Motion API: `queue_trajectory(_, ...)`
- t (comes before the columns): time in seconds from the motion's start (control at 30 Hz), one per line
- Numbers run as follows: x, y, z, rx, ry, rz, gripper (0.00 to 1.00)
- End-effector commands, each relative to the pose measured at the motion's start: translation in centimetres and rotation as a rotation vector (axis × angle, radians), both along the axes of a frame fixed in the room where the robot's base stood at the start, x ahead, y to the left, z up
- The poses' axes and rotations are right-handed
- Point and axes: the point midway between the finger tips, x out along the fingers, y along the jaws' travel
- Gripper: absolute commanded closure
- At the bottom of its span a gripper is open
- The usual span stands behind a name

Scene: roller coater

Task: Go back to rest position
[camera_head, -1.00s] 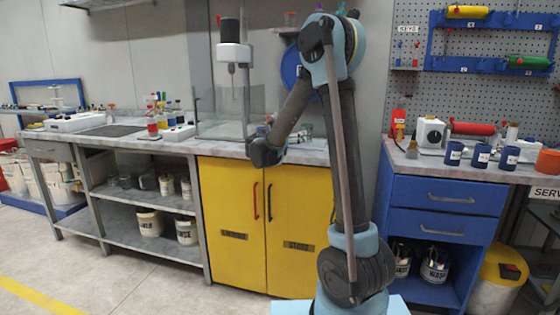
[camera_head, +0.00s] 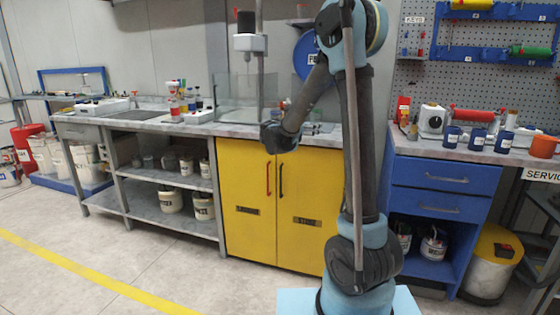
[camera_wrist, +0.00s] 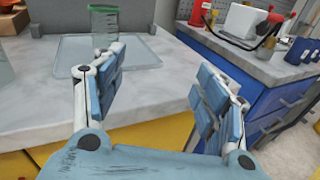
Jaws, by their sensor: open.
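My gripper (camera_wrist: 158,95) shows in the wrist view with its two blue-padded fingers spread apart and nothing between them. It faces the front edge of the grey worktop (camera_wrist: 150,110), above the yellow cabinet (camera_wrist: 165,135). In the head view my arm rises in front of the yellow cabinet (camera_head: 300,225) and bends over at the top. Its forearm hangs down to the left, and its end is near the worktop edge. The fingers cannot be made out there.
A blue drawer unit (camera_head: 440,178) with blue cups (camera_head: 477,140) stands to the right. A glass-walled stand (camera_head: 250,95) is on the worktop behind my arm. Shelves (camera_head: 170,215) hold several buckets at left. The floor (camera_head: 120,260) in front is clear.

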Motion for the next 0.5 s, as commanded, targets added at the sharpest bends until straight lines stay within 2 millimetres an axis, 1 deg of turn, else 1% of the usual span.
queue_trajectory(0.03, -0.6, -0.8, 0.1, 0.022, -0.003, -0.010, 0.34)
queue_trajectory(0.23, -2.5, -3.2, -0.3, 0.143, -0.023, -0.051, 0.34)
queue_trajectory(0.37, -4.5, -5.1, -0.7, 0.250, -0.043, -0.092, 0.34)
queue_trajectory(0.47, -6.7, -6.8, -1.3, 0.361, -0.066, -0.137, 0.34)
queue_trajectory(0.5, -7.7, -7.6, -1.6, 0.413, -0.077, -0.160, 0.34)
